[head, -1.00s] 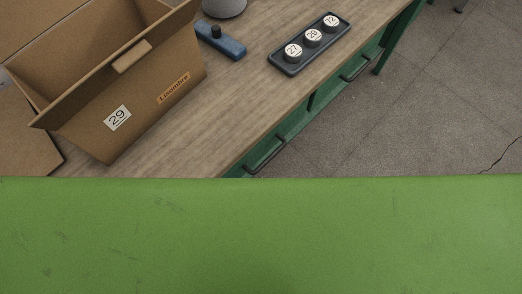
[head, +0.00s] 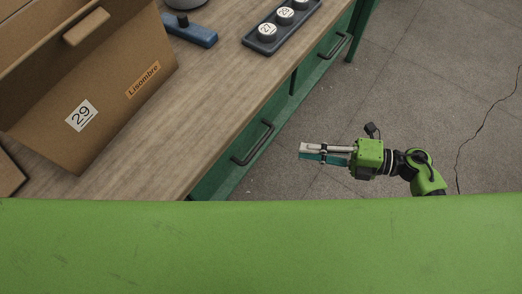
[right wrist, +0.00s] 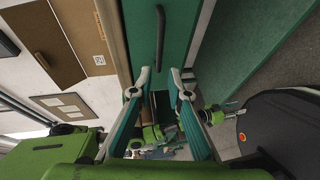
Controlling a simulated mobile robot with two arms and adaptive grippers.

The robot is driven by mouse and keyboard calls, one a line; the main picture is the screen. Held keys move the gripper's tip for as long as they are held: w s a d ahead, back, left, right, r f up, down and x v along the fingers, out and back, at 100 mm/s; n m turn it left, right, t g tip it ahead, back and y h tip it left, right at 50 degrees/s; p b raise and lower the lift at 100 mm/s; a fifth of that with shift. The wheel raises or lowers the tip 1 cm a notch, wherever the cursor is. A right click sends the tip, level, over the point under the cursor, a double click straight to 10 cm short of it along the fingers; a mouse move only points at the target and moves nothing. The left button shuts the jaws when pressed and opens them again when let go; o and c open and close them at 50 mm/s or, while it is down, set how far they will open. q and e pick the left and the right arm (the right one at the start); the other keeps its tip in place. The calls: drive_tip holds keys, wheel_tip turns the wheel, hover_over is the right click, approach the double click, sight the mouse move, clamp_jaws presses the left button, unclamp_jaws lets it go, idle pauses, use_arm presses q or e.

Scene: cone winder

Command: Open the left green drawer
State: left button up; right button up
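The left green drawer is in the front of the wooden table in the head view, with its dark bar handle (head: 252,142) near the table's near end. It looks closed. My right gripper (head: 303,152) is over the floor, to the right of that handle and apart from it, with its fingers pointing left. In the right wrist view a green drawer front (right wrist: 181,25) with a dark bar handle (right wrist: 159,40) lies beyond the fingertips. The fingers are spread with nothing between them. My left gripper does not show clearly in either view.
A second drawer handle (head: 335,45) sits farther along the table. On the wooden top (head: 205,95) are a brown box (head: 110,125) marked 29, a blue tool (head: 190,30) and a dark tray (head: 262,45) with round numbered pieces. The floor (head: 420,70) on the right is clear.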

sight(259, 145)
drive_tip(key=p+x, duration=0.2)
drive_tip(key=x, duration=1.1)
drive_tip(key=shift+a+f, duration=0.1)
drive_tip(key=shift+a, duration=0.3)
clamp_jaws()
